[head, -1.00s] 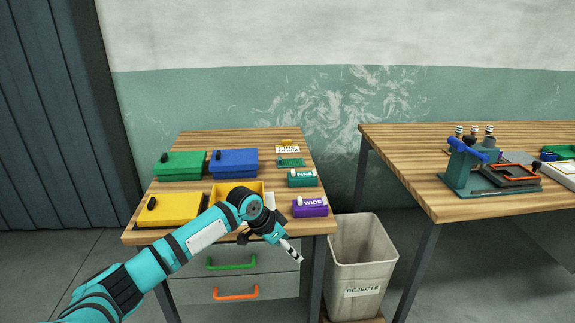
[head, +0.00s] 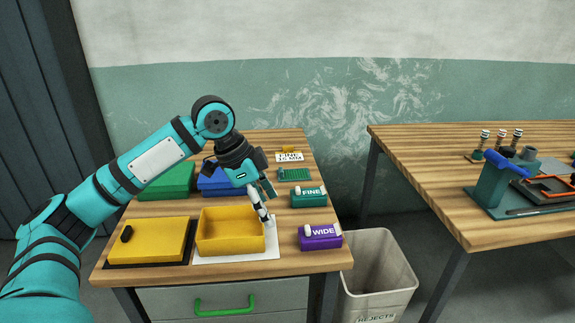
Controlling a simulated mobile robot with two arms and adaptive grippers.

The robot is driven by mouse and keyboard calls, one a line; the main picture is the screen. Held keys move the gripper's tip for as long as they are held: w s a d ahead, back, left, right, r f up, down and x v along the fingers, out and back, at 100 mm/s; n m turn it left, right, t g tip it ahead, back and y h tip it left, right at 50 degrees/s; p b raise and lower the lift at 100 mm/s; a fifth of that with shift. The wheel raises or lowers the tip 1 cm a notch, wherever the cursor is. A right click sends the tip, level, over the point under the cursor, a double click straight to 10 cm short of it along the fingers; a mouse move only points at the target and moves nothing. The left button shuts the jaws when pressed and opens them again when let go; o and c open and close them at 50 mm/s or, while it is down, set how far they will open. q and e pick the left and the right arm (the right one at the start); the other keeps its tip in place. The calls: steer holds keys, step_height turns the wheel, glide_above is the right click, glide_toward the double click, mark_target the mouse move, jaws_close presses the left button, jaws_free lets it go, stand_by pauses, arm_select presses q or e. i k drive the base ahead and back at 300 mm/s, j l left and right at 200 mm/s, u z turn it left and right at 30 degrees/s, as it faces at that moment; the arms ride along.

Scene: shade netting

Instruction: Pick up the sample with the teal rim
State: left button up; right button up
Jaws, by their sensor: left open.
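A small green mesh piece (head: 293,174) lies flat on the left wooden table, behind the teal box; at this size I cannot tell its rim colour for certain. My left gripper (head: 265,210) is open and empty, pointing down over the right edge of the open yellow box (head: 236,246). The mesh piece is behind and to the right of it. My left arm hides parts of the green and blue boxes. My right gripper is not in view.
A teal FINE box (head: 308,197) and a purple WIDE box (head: 320,237) stand at the table's right side. A lidded yellow box (head: 148,241) is at front left. A rejects bin (head: 378,275) stands between the tables. The right table holds a teal press (head: 492,186) and an orange-rimmed frame (head: 560,187).

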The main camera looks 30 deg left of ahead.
mark_target(301, 174)
steer(key=i+j, duration=1.05)
steer(key=j, duration=0.15)
